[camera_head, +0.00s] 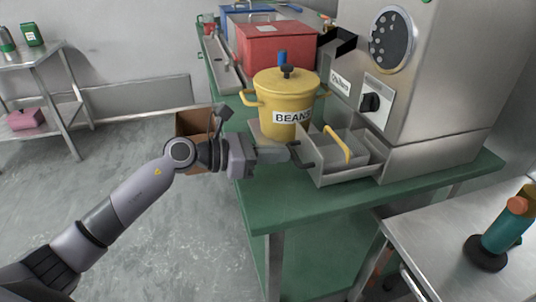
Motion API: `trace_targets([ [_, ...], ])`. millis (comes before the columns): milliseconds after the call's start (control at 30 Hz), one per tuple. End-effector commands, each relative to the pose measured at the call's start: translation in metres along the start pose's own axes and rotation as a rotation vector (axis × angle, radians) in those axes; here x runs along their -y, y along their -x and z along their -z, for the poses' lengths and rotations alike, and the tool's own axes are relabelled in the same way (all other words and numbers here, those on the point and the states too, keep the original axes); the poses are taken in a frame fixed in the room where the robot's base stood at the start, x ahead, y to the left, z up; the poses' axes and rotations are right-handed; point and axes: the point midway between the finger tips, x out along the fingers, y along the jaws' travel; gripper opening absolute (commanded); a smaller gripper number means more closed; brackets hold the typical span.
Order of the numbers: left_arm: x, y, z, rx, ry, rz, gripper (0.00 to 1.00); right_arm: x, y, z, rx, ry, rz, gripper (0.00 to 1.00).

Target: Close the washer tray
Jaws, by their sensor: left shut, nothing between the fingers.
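The washer tray (345,176) is a grey metal drawer that stands pulled out from the base of the large steel machine (440,80). A yellow handle-like piece (337,145) lies across its compartments. A dark handle (302,156) shows at the tray's left front. My left gripper (290,153) is shut and empty, with its fingertips close to that front handle; I cannot tell whether they touch. My right gripper is not in view.
A red box (274,48) stands farther back. A steel table (450,255) with a teal and orange bottle (506,228) is at the lower right.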

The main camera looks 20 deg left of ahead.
Motion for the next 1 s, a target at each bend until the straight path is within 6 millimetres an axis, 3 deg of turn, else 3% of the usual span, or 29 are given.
trace_targets([
  [400,0.001,-0.089,-0.017,0.003,-0.001,0.002,0.0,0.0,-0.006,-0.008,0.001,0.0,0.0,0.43],
  [600,0.001,-0.123,-0.023,0.002,-0.001,0.001,0.0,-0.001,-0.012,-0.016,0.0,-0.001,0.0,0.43],
  [800,0.001,-0.143,-0.027,0.0,0.0,0.001,0.0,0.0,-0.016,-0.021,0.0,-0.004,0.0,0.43],
  [1000,0.0,-0.15,-0.03,0.003,-0.001,-0.001,0.0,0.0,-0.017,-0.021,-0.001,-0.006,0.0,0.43],
])
